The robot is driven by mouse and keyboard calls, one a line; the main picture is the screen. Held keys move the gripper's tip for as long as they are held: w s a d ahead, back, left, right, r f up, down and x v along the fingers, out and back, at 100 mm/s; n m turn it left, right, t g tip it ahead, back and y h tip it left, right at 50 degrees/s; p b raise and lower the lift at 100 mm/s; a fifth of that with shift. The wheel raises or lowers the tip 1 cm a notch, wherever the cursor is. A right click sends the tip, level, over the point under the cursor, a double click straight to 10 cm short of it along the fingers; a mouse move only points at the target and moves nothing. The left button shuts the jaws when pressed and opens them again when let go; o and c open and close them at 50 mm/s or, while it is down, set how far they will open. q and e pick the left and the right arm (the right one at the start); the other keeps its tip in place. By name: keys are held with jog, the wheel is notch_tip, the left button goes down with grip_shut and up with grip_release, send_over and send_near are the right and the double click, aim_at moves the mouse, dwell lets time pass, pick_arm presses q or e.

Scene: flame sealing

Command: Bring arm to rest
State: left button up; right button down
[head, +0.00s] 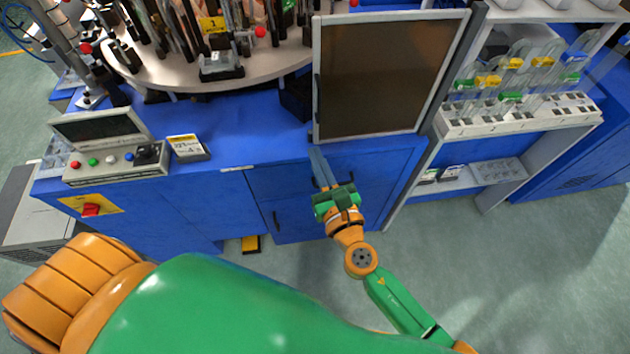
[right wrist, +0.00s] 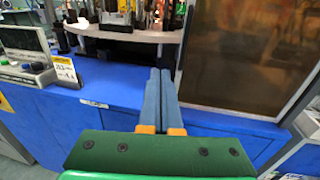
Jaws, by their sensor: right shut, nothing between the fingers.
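My right gripper (head: 319,165) reaches up from the lower right in the head view, in front of the blue cabinet (head: 225,195) below the dark framed panel (head: 390,75). Its long blue fingers lie side by side and touch, with nothing between them. In the right wrist view the gripper (right wrist: 159,80) shows the same shut fingers, pointing toward the round machine table. A large green and orange part of my own body fills the lower left of the head view. My left gripper does not show.
The round table (head: 220,75) carries several fixtures. A rack (head: 520,112) with tubes stands at right. Open floor (head: 520,270) lies at lower right.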

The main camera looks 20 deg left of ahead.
jog(key=s+d, duration=0.2)
jog(key=s, duration=0.3)
jog(key=s+d+f+m+g+h, duration=0.15)
jog(key=d+f+m+h, duration=0.25)
jog(key=d+f+m, duration=0.65)
jog(key=d+f+m+g+h, duration=0.4)
jog(key=f+m, duration=0.4)
jog(key=f, duration=0.6)
jog(key=s+d+f+m+g+h, duration=0.1)
jog(key=s+d+f+m+g, duration=0.1)
jog(key=s+d+f+m, duration=0.2)
jog(key=s+d+f+m+g+h, duration=0.1)
jog(key=s+d+f+m, duration=0.4)
jog(key=s+m, duration=0.6)
jog(key=s+d+f+m+g+h, duration=0.1)
jog(key=s+d+f+m+g, duration=0.3)
jog(key=s+d+m, duration=0.2)
jog(key=s+m, duration=0.2)
jog(key=s, duration=0.1)
jog(key=shift+s+d+f, duration=0.25)
jog(key=shift+s, duration=0.05)
